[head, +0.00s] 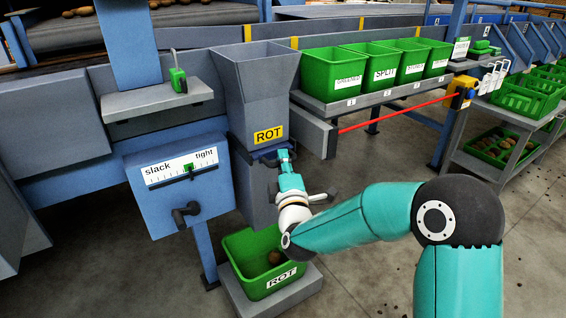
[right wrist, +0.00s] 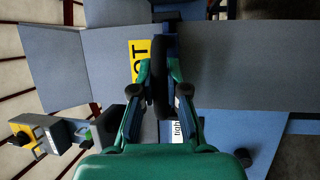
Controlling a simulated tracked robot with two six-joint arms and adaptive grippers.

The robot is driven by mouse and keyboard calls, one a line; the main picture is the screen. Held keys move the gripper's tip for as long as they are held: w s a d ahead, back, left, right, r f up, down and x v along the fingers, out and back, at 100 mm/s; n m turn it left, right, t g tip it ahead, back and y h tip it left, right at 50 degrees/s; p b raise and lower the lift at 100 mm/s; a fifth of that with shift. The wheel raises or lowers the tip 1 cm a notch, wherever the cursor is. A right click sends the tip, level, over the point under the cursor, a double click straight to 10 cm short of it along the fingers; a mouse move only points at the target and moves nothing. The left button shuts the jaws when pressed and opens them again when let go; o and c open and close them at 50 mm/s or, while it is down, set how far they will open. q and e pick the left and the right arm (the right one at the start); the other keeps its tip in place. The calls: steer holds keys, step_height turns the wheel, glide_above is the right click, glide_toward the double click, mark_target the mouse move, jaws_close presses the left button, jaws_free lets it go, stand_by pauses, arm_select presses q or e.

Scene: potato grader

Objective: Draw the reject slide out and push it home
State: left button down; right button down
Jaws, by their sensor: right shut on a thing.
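The grey reject hopper (head: 256,95) has a yellow ROT label (head: 268,134), which also shows sideways and partly hidden in the right wrist view (right wrist: 140,60). The blue reject slide (head: 262,153) sits at the hopper's lower end, just under the label. My right gripper (head: 285,160) is at the front of the slide. In the right wrist view my right gripper (right wrist: 160,92) is shut on the slide's black handle (right wrist: 158,85), with a finger on each side. I cannot tell how far the slide is out. My left gripper is out of view.
A green ROT crate (head: 248,262) with a potato stands on a grey plinth below the hopper. A blue slack/tight box (head: 180,195) with a dark handle is left of it. A red cord (head: 395,115) runs to the right. Several green bins line the shelf behind.

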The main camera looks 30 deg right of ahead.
steer(key=c, duration=1.2)
jaws_free()
steer(key=shift+w+f, duration=0.15)
steer(key=shift+w, duration=0.05)
steer(key=shift+s, duration=0.1)
steer(key=shift+s+a, duration=0.15)
steer(key=shift+s, duration=0.1)
steer(key=v, duration=1.1)
steer(key=shift+s, duration=0.2)
